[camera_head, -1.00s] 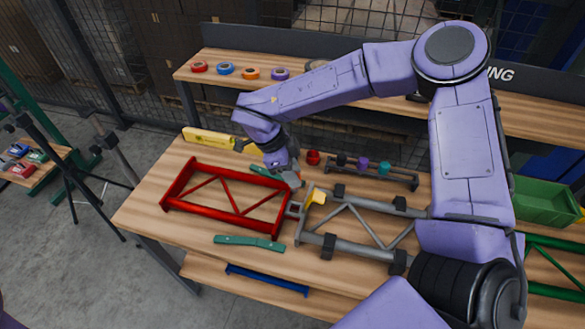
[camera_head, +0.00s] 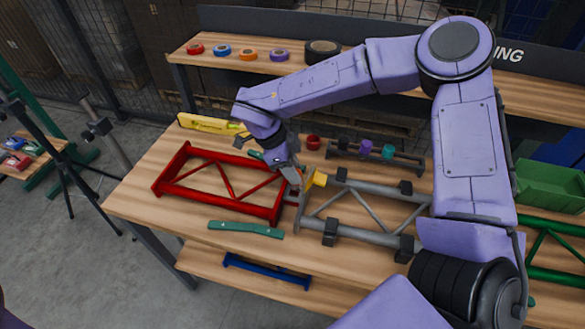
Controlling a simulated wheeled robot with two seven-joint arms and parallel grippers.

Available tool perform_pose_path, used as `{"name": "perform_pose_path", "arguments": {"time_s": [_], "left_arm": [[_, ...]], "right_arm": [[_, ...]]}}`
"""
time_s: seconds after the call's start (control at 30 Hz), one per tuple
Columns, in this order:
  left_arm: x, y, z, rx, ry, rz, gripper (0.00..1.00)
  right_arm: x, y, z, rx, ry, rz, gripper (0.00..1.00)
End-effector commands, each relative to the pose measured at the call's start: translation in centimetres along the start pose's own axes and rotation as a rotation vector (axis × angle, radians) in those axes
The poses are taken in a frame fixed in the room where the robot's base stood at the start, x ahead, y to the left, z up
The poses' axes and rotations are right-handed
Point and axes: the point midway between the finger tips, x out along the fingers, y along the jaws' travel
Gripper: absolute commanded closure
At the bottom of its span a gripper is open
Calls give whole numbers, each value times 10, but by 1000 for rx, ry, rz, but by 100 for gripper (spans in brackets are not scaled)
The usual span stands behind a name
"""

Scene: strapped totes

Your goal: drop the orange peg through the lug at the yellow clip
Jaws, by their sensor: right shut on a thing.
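The grey frame (camera_head: 366,212) lies on the bench, its left end against the red frame (camera_head: 228,205). The yellow clip (camera_head: 319,180) sits at the upper left corner of the grey frame, by the joint between the two frames. My right gripper (camera_head: 297,183) points down at this joint, just left of the yellow clip. It is shut on the orange peg (camera_head: 308,177), of which only a small part shows. The lug is mostly hidden behind the gripper, and I cannot tell whether the peg is in it. My left gripper is not in view.
A rack with black, purple and teal pegs (camera_head: 366,147) and a red cup (camera_head: 313,142) stand behind the frames. A teal strip (camera_head: 246,229) lies in front. Tape rolls (camera_head: 248,54) sit on the back shelf. A green bin (camera_head: 550,186) is at the right.

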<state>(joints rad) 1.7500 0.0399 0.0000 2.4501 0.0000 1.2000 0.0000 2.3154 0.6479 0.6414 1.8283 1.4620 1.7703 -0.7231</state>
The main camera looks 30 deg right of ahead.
Motion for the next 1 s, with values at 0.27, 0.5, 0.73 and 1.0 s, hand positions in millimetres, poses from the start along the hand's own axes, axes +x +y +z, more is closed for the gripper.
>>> {"name": "perform_pose_path", "arguments": {"time_s": [0.27, 0.5, 0.73, 1.0], "left_arm": [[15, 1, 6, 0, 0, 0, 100], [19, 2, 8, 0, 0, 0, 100], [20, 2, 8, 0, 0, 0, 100], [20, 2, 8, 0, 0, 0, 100]], "right_arm": [[18, 0, 7, 0, 1, 1, 97], [34, 0, 14, -1, 0, 0, 97], [42, 0, 17, -2, 0, 0, 97], [41, 0, 17, -1, 1, 1, 43]]}}
